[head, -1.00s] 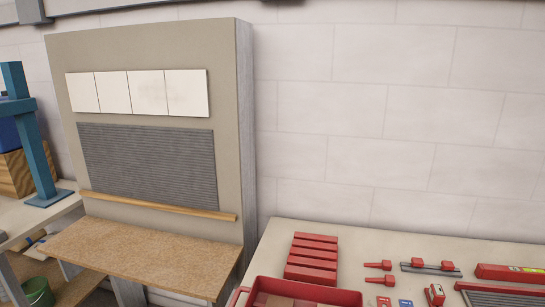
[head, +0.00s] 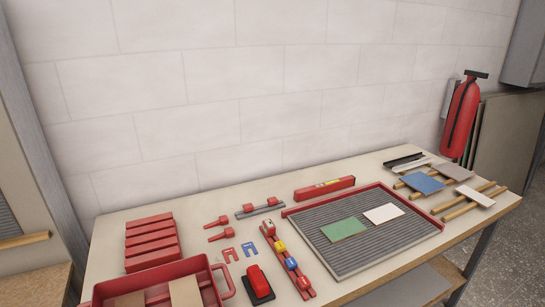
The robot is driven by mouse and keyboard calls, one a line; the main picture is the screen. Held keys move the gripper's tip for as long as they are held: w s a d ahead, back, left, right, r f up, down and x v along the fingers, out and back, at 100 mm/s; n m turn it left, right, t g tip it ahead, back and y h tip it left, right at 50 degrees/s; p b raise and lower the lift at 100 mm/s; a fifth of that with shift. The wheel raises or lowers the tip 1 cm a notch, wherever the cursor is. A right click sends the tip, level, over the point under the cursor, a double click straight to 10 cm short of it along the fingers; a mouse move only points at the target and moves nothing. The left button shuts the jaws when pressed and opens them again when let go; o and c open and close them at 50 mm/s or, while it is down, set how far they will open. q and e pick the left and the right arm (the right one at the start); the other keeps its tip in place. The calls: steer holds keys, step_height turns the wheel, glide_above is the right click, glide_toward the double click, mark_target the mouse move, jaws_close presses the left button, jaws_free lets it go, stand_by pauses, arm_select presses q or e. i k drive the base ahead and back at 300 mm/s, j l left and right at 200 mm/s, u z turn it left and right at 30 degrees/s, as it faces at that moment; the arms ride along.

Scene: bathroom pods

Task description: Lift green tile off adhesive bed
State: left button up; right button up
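In the head view, a green tile (head: 343,229) lies flat on the grey ridged adhesive bed (head: 330,260), left of the bed's middle. A white tile (head: 383,213) lies just to its right on the same bed. The bed has a red rim along its back and right sides. Neither of my grippers is in view, and nothing touches the green tile.
A red tool box (head: 215,283), red blocks (head: 152,241), a red-and-black tool (head: 257,283) and a rail of colored pieces (head: 287,259) lie left of the bed. A red level (head: 324,188) lies behind. Tiles on wooden strips (head: 458,208) are at right, near a fire extinguisher (head: 461,118).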

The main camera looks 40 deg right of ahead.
mark_target(339, 230)
steer(key=z, duration=1.75)
steer(key=i+l, duration=0.1)
steer(key=l, duration=0.2)
